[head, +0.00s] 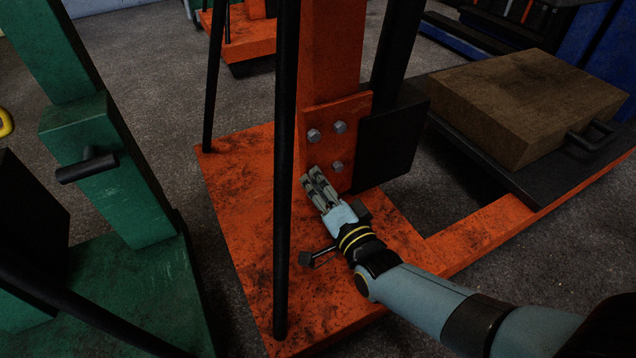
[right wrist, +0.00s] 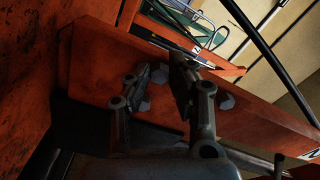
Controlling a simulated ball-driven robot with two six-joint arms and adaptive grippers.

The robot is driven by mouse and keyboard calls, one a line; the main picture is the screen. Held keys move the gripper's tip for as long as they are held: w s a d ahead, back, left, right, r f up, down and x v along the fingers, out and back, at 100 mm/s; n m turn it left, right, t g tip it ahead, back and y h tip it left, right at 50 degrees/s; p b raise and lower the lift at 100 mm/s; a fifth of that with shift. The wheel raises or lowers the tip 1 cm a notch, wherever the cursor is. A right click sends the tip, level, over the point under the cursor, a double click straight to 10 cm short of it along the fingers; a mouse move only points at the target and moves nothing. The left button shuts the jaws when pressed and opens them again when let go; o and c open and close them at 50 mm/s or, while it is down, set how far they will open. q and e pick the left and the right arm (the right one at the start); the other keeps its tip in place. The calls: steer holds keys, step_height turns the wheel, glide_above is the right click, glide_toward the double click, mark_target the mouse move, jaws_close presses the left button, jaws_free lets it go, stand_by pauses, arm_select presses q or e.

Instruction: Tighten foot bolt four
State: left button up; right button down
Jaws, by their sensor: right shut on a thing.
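The orange foot plate (head: 350,108) is upright at the bottom of an orange post. Three grey hex bolt heads show on it: the upper left bolt (head: 314,136), the upper right bolt (head: 340,127) and the lower right bolt (head: 337,167). My right gripper (head: 311,176) is at the plate's lower left corner, shut on foot bolt four, which its fingers hide in the head view. In the right wrist view, the fingers (right wrist: 164,68) reach the orange plate, with grey bolt heads beside them, one on the right (right wrist: 227,101). My left gripper is not in view.
A black rod (head: 285,200) stands left of my right gripper. The orange base (head: 240,200) lies below. A brown block (head: 530,105) rests on a black platform at the right. A green stand (head: 150,210) with a black handle is at the left.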

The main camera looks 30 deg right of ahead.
steer(key=c, duration=1.2)
jaws_free()
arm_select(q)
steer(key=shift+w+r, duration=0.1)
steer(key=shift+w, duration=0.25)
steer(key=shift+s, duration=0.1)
arm_select(e)
steer(key=shift+s, duration=0.3)
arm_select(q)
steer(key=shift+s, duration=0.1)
arm_select(e)
steer(key=s, duration=1.1)
steer(key=shift+s+a, duration=0.25)
steer(key=shift+a, duration=0.05)
